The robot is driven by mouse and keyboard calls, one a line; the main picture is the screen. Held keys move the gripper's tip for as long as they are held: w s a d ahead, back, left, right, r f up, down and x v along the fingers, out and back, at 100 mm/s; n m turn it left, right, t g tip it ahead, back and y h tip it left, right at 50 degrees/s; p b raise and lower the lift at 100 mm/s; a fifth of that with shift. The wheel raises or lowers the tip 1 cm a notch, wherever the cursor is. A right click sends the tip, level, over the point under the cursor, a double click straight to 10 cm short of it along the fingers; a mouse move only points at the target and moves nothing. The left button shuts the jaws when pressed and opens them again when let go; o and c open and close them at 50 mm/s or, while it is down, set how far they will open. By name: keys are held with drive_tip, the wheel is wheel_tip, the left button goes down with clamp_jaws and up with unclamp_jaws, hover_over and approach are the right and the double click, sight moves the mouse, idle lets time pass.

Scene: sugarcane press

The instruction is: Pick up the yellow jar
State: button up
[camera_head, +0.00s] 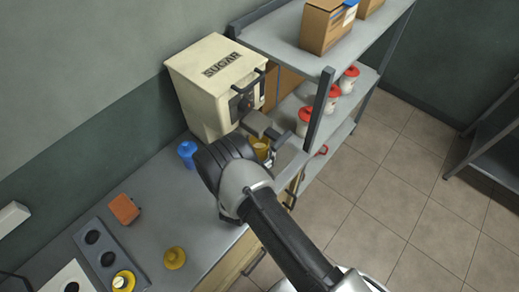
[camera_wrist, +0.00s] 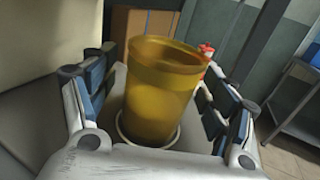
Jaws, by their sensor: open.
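The yellow jar (camera_wrist: 160,90) is upright and open-topped in the wrist view, standing on or just over a pale round rim. My gripper (camera_wrist: 157,82) is open, with one finger on each side of the jar. A gap shows on the left, and the right finger is close to the jar; I cannot tell if it touches. In the head view the jar (camera_head: 261,145) shows in small part in front of the sugar machine, and my wrist hides much of that area.
The cream sugar machine (camera_head: 212,78) stands behind the jar. A blue cup (camera_head: 187,151), an orange block (camera_head: 124,209), a yellow round piece (camera_head: 174,258) and a holed tray (camera_head: 105,254) are on the counter. Shelves with a cardboard box (camera_head: 322,26) and red-lidded containers (camera_head: 332,97) stand right.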

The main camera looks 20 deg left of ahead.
drive_tip(key=shift+c, duration=0.4)
drive_tip(key=c, duration=1.3)
drive_tip(key=shift+c, duration=0.8)
drive_tip(key=shift+r, duration=0.15)
